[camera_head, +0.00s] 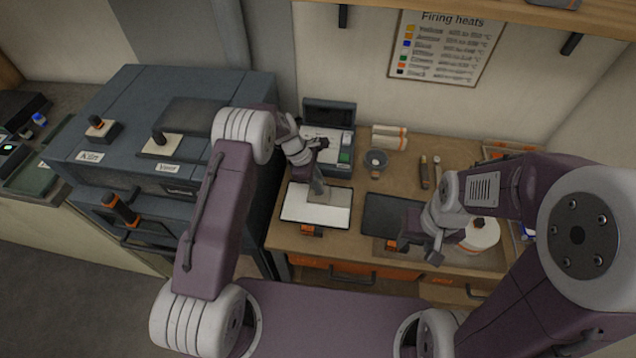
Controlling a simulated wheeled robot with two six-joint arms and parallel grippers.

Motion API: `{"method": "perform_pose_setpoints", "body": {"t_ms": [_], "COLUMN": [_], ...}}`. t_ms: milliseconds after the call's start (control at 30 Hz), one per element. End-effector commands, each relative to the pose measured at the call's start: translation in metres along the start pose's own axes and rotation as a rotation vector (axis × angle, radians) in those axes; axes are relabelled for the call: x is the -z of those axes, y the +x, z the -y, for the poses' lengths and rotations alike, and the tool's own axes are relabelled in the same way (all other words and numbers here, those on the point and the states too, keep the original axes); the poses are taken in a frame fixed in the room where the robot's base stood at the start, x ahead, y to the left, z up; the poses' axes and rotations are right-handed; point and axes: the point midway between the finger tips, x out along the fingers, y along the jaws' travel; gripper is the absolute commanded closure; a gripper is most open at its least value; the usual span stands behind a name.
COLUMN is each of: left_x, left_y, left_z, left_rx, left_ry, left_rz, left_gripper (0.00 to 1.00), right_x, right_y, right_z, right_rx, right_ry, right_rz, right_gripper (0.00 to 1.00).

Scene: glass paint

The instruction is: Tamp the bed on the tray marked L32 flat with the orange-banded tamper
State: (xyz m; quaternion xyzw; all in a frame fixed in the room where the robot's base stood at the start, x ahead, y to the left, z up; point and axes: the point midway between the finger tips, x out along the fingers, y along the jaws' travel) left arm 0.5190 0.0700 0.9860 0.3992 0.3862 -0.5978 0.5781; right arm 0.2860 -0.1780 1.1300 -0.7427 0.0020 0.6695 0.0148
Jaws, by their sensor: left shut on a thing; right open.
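My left gripper (314,170) is shut on a grey tool (318,189), seemingly the tamper, over a tray with a pale white bed (290,208). The tool's lower end is at or just above the far middle of the bed; I cannot tell if it touches. No orange band can be made out on it. The tray has an orange handle (310,231) at its front. No L32 mark is readable, and I cannot tell how level the bed is. My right gripper (420,246) is open and empty, by the front of a dark tray (388,212).
The kiln (150,125) stands left of the bench. Behind the white bed is an open case (330,115). A grey cup (376,158), a pale roll (390,137) and brown sticks (425,172) stand at the back. A round white thing (482,236) is right of my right gripper.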

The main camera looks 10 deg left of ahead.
Motion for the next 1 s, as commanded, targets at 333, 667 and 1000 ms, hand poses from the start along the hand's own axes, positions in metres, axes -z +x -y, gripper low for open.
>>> {"method": "perform_pose_setpoints", "body": {"t_ms": [333, 667, 1000], "left_x": [0.004, 0.005, 0.006], "left_y": [0.011, 0.013, 0.015], "left_z": [0.000, 0.000, 0.000], "left_rx": [-0.001, 0.000, 0.000], "left_ry": [0.000, 0.000, 0.000], "left_rz": [0.000, 0.000, 0.000], "left_gripper": [1.00, 1.00, 1.00], "right_x": [-0.001, -0.001, -0.001], "right_y": [0.008, 0.010, 0.012], "right_z": [0.000, 0.000, 0.000], "right_rx": [0.000, 0.000, 0.000], "right_ry": [0.000, 0.000, 0.000], "right_rz": [0.000, 0.000, 0.000], "right_gripper": [0.52, 0.52, 0.52]}}
